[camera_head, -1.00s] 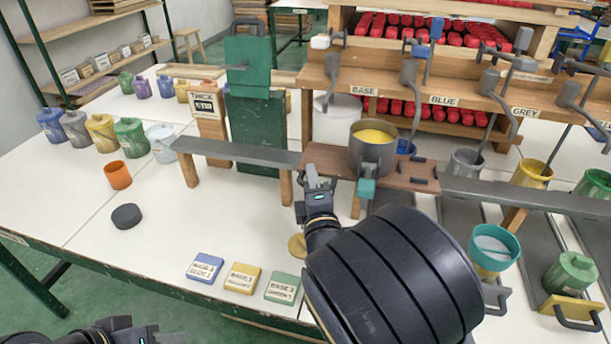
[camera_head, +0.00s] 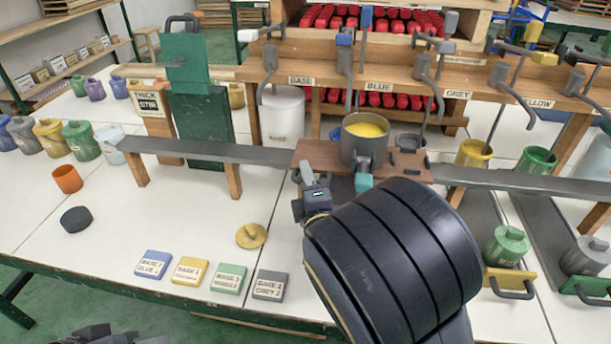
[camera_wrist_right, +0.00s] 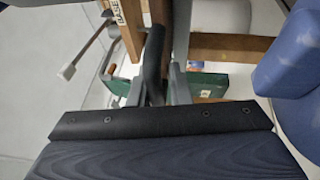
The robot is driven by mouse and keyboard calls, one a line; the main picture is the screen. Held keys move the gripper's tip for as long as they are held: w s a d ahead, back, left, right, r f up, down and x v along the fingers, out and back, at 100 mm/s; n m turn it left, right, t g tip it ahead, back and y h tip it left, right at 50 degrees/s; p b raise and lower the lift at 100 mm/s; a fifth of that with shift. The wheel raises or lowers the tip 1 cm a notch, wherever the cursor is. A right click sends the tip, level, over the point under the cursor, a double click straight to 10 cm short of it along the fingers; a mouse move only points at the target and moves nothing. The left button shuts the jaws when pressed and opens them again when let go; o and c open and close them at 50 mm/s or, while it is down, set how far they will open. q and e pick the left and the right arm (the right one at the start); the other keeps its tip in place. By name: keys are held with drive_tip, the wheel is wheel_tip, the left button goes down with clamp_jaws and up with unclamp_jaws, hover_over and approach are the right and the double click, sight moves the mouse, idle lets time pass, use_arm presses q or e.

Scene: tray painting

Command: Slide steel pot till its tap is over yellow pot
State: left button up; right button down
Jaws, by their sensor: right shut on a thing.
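The steel pot (camera_head: 364,148), filled with yellow paint, stands upright on a brown wooden sled (camera_head: 308,155) on the grey rail. Its teal tap (camera_head: 363,182) hangs at the front, near the BLUE label and left of the yellow pot (camera_head: 472,156). That pot stands behind the rail, beyond the sled's right end. My right gripper (camera_head: 307,178) is at the sled's left end, shut on a dark bar-like handle, which shows between the fingers in the right wrist view (camera_wrist_right: 155,62). My forearm hides the area below the tap.
The grey rail (camera_head: 545,183) runs clear to the right of the sled. A grey pot (camera_head: 408,143) and a green pot (camera_head: 537,160) stand behind it. Levers and spouts hang from the labelled rack (camera_head: 420,89) above. Label blocks (camera_head: 190,270) lie in front.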

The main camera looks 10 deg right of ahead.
drive_tip(key=c, duration=1.5)
unclamp_jaws()
drive_tip(key=shift+d+r, duration=0.1)
drive_tip(key=shift+r, duration=0.3)
drive_tip(key=shift+f, duration=0.15)
drive_tip(key=shift+s+d+f, duration=0.1)
drive_tip(key=shift+s+f, duration=0.1)
drive_tip(key=shift+s, duration=1.1)
drive_tip(key=shift+s+d+f, duration=0.1)
drive_tip(key=shift+s+f, duration=0.15)
drive_tip(key=shift+s, duration=1)
drive_tip(key=shift+s+d+f, duration=0.1)
drive_tip(key=shift+s+f, duration=0.1)
drive_tip(key=shift+s, duration=1.1)
